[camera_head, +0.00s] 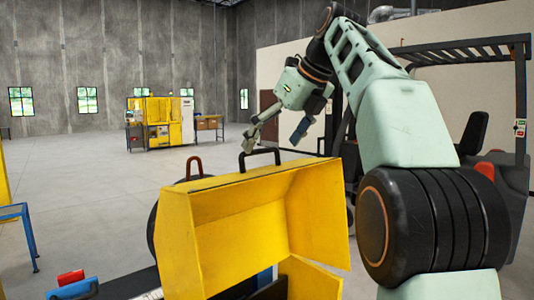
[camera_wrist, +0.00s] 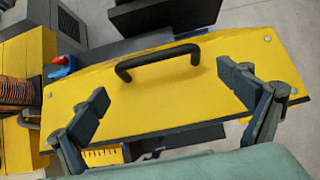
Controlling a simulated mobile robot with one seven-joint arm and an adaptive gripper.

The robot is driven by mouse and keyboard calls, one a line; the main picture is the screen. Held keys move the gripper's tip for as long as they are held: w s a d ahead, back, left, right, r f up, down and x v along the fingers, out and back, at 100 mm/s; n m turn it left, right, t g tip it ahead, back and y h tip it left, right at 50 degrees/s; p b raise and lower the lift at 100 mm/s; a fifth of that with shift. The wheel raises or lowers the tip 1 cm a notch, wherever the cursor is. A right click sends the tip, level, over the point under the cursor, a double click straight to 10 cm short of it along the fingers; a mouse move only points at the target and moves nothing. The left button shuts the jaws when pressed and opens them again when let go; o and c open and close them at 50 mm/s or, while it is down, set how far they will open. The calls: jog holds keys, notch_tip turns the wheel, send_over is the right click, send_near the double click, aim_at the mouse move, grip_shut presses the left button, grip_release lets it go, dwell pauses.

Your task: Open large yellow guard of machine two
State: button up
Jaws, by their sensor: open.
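The large yellow guard (camera_head: 240,215) fills the lower middle of the head view, its hollow side facing that camera. A black bar handle (camera_head: 259,152) stands on its top edge. In the wrist view the guard is a broad yellow panel (camera_wrist: 190,95) with the black handle (camera_wrist: 157,62) near its far edge. My gripper (camera_head: 272,142) is open and empty, just above and around the handle area in the head view. In the wrist view its two fingers (camera_wrist: 168,98) are spread wide over the panel, with the handle ahead between them. I cannot tell whether they touch the guard.
A red handle (camera_head: 193,166) and a dark round part stand behind the guard. Red and blue parts (camera_head: 72,284) lie at lower left, beside a blue frame (camera_head: 18,225). A forklift (camera_head: 490,160) stands at right. Open floor (camera_head: 90,185) leads to another yellow machine (camera_head: 158,120).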

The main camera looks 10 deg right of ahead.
jog(key=shift+v, duration=1.8)
